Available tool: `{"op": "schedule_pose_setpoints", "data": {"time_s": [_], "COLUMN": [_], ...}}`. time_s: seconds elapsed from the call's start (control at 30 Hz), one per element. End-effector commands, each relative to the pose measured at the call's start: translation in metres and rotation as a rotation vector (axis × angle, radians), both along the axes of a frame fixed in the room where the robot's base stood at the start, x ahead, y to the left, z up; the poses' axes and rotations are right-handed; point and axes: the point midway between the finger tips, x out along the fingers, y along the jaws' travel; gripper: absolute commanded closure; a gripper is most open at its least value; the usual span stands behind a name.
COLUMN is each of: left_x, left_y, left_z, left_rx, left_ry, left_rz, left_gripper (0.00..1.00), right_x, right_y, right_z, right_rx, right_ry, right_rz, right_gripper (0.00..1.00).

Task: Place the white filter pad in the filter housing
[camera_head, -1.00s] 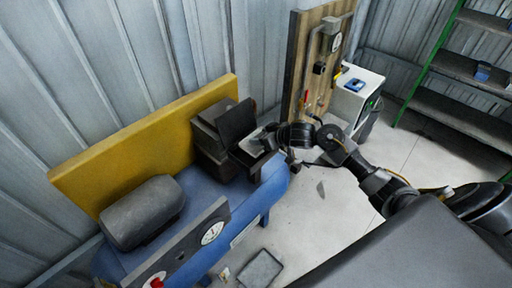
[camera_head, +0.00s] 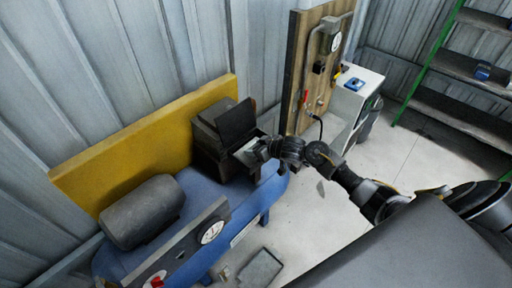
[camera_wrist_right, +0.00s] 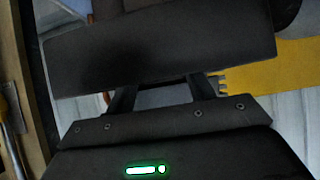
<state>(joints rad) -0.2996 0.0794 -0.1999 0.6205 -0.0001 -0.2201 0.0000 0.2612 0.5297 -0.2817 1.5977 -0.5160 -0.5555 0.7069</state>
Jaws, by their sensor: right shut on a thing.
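The white filter pad (camera_head: 246,154) shows as a small pale-grey slab at the tip of my right gripper (camera_head: 256,149) in the head view. My right gripper is shut on it. The filter housing (camera_head: 211,161) is the dark box on the right end of the blue tank, with its dark lid (camera_head: 236,122) standing open. The pad is at the housing's right front side; whether it touches the housing I cannot tell. In the right wrist view the held slab (camera_wrist_right: 160,48) looks dark, in shade, beyond the two fingers (camera_wrist_right: 162,95). My left gripper is not in view.
The blue compressor tank (camera_head: 190,190) carries a grey cylinder (camera_head: 142,212), a yellow guard (camera_head: 140,143) and a gauge panel (camera_head: 212,232). A wooden board with pipes (camera_head: 299,75) and a white cabinet (camera_head: 352,100) stand behind. A grey tray (camera_head: 260,268) lies on the floor.

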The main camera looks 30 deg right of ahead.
Motion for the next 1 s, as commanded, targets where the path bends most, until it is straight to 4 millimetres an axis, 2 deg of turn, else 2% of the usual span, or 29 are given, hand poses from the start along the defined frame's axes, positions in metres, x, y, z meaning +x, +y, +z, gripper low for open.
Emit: {"op": "schedule_pose_setpoints", "data": {"time_s": [0.07, 0.1, 0.23, 0.57, 0.73, 1.0], "left_x": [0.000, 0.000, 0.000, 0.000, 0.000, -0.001], "left_y": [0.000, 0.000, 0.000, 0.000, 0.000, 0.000], "left_z": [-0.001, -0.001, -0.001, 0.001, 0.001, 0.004], "left_rx": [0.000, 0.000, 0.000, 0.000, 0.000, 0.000], "left_ry": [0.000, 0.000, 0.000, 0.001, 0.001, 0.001], "left_rz": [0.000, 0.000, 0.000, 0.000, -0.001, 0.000], "left_gripper": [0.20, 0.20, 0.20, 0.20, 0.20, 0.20], "right_x": [0.000, 0.000, 0.000, 0.000, -0.018, -0.063], "right_y": [0.000, 0.000, 0.000, 0.000, -0.007, -0.022], "right_z": [-0.003, -0.002, -0.002, 0.002, 0.013, 0.046], "right_rx": [0.001, 0.001, 0.000, -0.001, -0.002, -0.003], "right_ry": [0.000, 0.000, 0.000, 0.000, 0.000, 0.000], "right_rz": [-0.001, -0.001, 0.000, 0.001, 0.000, 0.002], "right_gripper": [0.72, 0.41, 0.25, 0.25, 0.25, 0.25]}}
